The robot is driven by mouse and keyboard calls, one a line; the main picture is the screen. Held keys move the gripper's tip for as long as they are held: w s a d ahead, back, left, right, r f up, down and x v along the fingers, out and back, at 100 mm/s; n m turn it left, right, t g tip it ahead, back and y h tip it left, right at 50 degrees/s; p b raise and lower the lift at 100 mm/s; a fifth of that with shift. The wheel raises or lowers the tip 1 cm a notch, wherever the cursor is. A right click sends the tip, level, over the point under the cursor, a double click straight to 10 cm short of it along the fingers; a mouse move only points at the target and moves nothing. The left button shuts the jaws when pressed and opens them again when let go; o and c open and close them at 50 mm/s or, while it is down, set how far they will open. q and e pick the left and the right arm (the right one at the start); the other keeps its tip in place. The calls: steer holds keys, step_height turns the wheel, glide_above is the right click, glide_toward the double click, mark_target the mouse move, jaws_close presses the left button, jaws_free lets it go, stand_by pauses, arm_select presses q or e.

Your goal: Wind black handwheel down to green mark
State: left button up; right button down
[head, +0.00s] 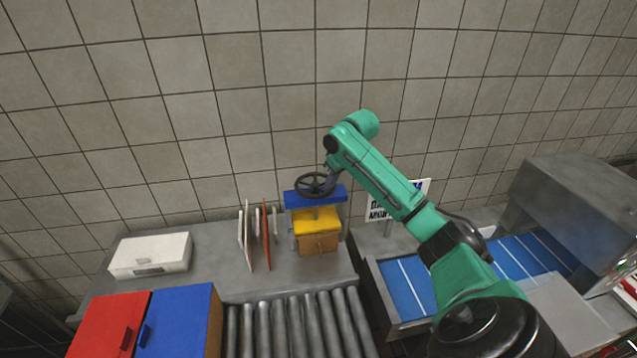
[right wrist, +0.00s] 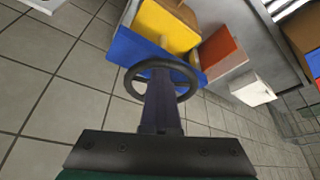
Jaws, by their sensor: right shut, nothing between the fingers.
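The black handwheel (head: 311,185) sits on top of a press with a blue top beam (head: 337,194), a yellow plate (head: 316,220) and a brown block (head: 318,243) below. In the right wrist view the wheel's rim (right wrist: 190,83) circles my fingertips. My right gripper (head: 331,183) is shut and empty, at the right side of the wheel; it also shows in the right wrist view (right wrist: 160,80). I cannot tell whether the fingers touch the rim or a spoke. The green mark cannot be made out. My left gripper is out of view.
Upright boards (head: 266,236) stand just left of the press. A white box (head: 151,255) lies farther left. Red (head: 105,325) and blue (head: 175,322) boxes and a roller conveyor (head: 297,325) are in front. A sign (head: 382,212) and blue belt (head: 403,290) are at right.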

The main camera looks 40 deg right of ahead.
mark_target(310, 195)
steer(key=shift+s+a+f, duration=0.2)
steer(key=shift+a+f, duration=0.15)
steer(key=shift+a, duration=0.15)
steer(key=shift+a, duration=0.1)
steer(key=shift+w+a, duration=0.1)
steer(key=shift+a, duration=0.9)
steer(key=shift+a, duration=0.1)
steer(key=shift+w+a, duration=0.7)
steer(key=shift+a, duration=0.15)
